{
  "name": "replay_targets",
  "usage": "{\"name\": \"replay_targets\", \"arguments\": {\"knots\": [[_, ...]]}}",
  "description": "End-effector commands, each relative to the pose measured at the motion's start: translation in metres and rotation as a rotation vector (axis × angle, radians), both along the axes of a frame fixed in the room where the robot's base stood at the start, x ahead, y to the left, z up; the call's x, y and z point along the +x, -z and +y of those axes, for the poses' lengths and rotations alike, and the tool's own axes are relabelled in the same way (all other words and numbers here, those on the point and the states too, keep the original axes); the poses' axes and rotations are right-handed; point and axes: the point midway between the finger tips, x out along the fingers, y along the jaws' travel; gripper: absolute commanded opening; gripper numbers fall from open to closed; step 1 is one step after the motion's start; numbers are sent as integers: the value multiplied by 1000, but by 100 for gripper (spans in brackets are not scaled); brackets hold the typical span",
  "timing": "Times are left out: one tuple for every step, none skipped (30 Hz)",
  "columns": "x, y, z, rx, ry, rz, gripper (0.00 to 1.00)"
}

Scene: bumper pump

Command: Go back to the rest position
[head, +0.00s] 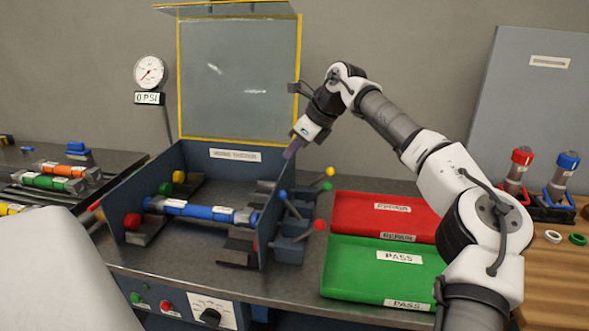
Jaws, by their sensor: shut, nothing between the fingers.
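My gripper (291,152) is at the end of my white and grey arm, which reaches in from the right. It points down and to the left, above the right wall of the blue test station (266,222). Its fingers are shut with nothing between them. A blue cylinder (200,211) lies across the station below and left of my gripper, apart from it. The station's clear cover with a yellow frame (238,80) stands raised behind it.
Levers with blue, yellow and red knobs (320,225) stand right of the station. A red REPAIR tray (350,215) and a green PASS tray (345,270) lie beside them. A gauge (149,72) reads 0 PSI. Colored cylinders (50,181) lie at left; upright ones (516,172) stand at right.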

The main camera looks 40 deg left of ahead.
Motion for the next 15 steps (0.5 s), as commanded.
{"name": "replay_targets", "arguments": {"knots": [[-1,-5,0,1,0,0,0],[-1,-7,0,0,0,0,0],[-2,-9,0,0,-1,1,0],[-2,-11,-1,0,-1,1,0],[-2,-12,-1,0,-1,1,0],[-2,-13,-1,0,-1,1,0],[-2,-13,-1,0,0,1,0],[-2,-13,-1,0,0,1,0],[-2,-13,-1,0,0,1,0],[-2,-13,-1,0,0,1,0],[-2,-13,-1,0,0,1,0],[-2,-13,-1,0,0,1,0],[-2,-13,-1,0,0,1,0],[-6,-11,2,6,-8,10,0],[-14,-8,8,18,-20,29,0]]}}
